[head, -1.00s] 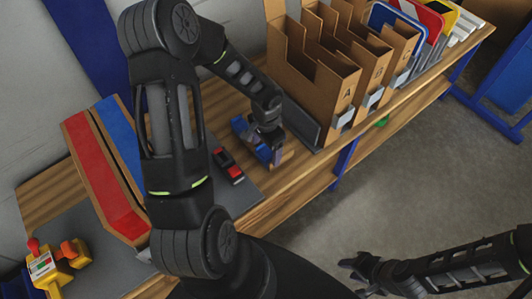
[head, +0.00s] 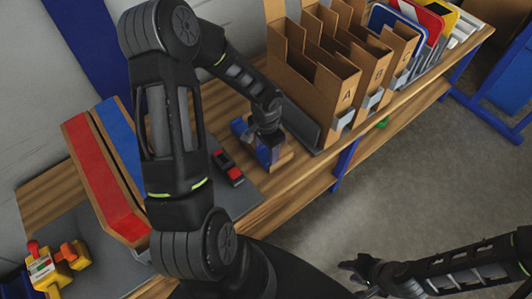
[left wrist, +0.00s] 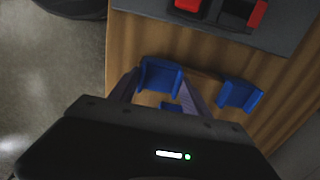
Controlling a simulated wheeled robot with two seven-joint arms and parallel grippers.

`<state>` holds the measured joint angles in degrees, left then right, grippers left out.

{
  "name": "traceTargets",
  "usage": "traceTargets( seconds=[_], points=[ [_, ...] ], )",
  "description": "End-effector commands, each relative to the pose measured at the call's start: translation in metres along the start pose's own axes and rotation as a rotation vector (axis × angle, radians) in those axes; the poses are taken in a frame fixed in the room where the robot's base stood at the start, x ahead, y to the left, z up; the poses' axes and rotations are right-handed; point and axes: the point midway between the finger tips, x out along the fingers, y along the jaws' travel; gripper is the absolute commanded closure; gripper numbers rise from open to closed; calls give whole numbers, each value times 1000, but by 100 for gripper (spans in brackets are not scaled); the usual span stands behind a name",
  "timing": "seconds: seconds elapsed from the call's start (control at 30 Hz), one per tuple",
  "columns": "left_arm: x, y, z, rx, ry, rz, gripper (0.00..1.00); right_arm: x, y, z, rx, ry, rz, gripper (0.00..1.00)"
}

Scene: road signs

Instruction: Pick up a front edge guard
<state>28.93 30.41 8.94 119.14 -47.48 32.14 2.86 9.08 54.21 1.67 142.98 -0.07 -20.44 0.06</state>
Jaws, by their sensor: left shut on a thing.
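Two blue edge guards are at the wooden bench's front end. One guard (head: 270,152) is at my left gripper (head: 268,141). In the left wrist view this guard (left wrist: 160,75) sits between the fingertips of the left gripper (left wrist: 162,88), which is shut on it. The other blue guard (head: 239,126) stands apart behind it; it also shows at right in the left wrist view (left wrist: 240,95). I cannot tell whether the held guard touches the bench. My right gripper (head: 360,268) is low over the floor, far from the guards; its fingers are too small and dark to judge.
A red and black device (head: 228,168) lies on the grey mat beside the guards. Cardboard file boxes (head: 340,75) stand close to the right. Open floor lies right of the bench.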

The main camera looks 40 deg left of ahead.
Motion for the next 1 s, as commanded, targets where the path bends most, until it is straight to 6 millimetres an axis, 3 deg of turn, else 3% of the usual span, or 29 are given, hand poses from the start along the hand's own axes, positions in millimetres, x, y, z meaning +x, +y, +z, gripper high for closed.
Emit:
traceTargets(
  seconds=[0.23,0.7,1.0],
  points=[
    [-16,-1,0,-1,1,-2,84,-1,0,0,0,0,0,64],
    [-95,-1,0,-1,1,-2,84,-3,-1,0,0,0,0,64],
    [-100,0,0,1,0,0,84,-3,-1,0,0,0,0,64]
  ],
)
